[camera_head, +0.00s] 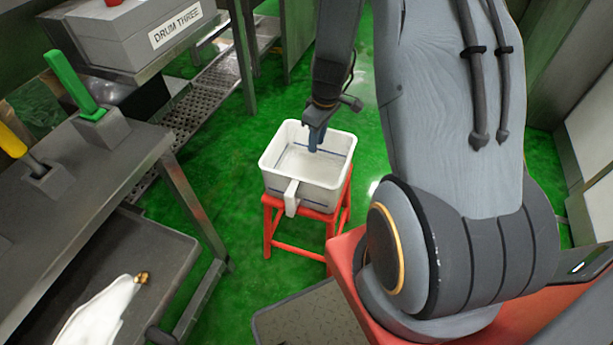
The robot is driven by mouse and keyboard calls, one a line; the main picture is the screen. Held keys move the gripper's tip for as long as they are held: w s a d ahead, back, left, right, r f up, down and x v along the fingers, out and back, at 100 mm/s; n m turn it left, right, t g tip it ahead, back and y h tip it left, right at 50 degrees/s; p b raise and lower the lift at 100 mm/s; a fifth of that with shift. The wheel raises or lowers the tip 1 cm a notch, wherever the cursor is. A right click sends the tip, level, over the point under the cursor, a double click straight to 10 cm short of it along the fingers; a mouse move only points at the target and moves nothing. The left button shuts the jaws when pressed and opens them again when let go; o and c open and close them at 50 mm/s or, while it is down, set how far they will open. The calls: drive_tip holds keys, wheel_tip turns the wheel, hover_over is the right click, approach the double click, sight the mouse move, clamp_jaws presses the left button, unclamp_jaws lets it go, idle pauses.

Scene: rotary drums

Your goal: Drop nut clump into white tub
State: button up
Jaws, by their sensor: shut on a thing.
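The white tub (276,182) stands upright on a red stool, open at the top, with a pale inside and a dark line around its walls. My gripper (313,143) points down over the far part of the tub's opening. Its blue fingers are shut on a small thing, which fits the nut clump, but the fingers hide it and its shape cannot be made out. I cannot tell how far the fingertips are above the tub floor. A small brown lump (141,278) lies beside white material in a grey tray at lower left; I cannot tell if it is nuts.
The red stool (294,246) stands on the green floor (220,162). A box labelled DRUM THREE (130,32) is at upper left.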

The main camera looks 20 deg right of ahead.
drive_tip(key=shift+f, duration=0.1)
drive_tip(key=o, duration=1.1)
drive_tip(key=shift+c, duration=0.2)
drive_tip(key=shift+s+d+r, duration=0.1)
drive_tip(key=shift+s+r, duration=0.05)
drive_tip(key=shift+r, duration=1.15)
drive_tip(key=shift+s+d+r, duration=0.1)
drive_tip(key=shift+r, duration=1.2)
drive_tip(key=shift+s+d+r, duration=0.1)
drive_tip(key=shift+s+r, duration=0.05)
drive_tip(key=shift+r, duration=1.15)
drive_tip(key=s+a+r+m+p, duration=0.1)
drive_tip(key=s+a+r+m, duration=0.2)
drive_tip(key=s+a+r, duration=0.3)
drive_tip(key=s+a+r+m+g+p, duration=0.1)
drive_tip(key=s+a+r+m, duration=0.2)
drive_tip(key=s+a+r, duration=0.3)
drive_tip(key=s+r, duration=0.2)
drive_tip(key=s, duration=0.3)
drive_tip(key=shift+r+m+h, duration=0.25)
drive_tip(key=shift+m+h, duration=0.05)
drive_tip(key=shift+h, duration=0.1)
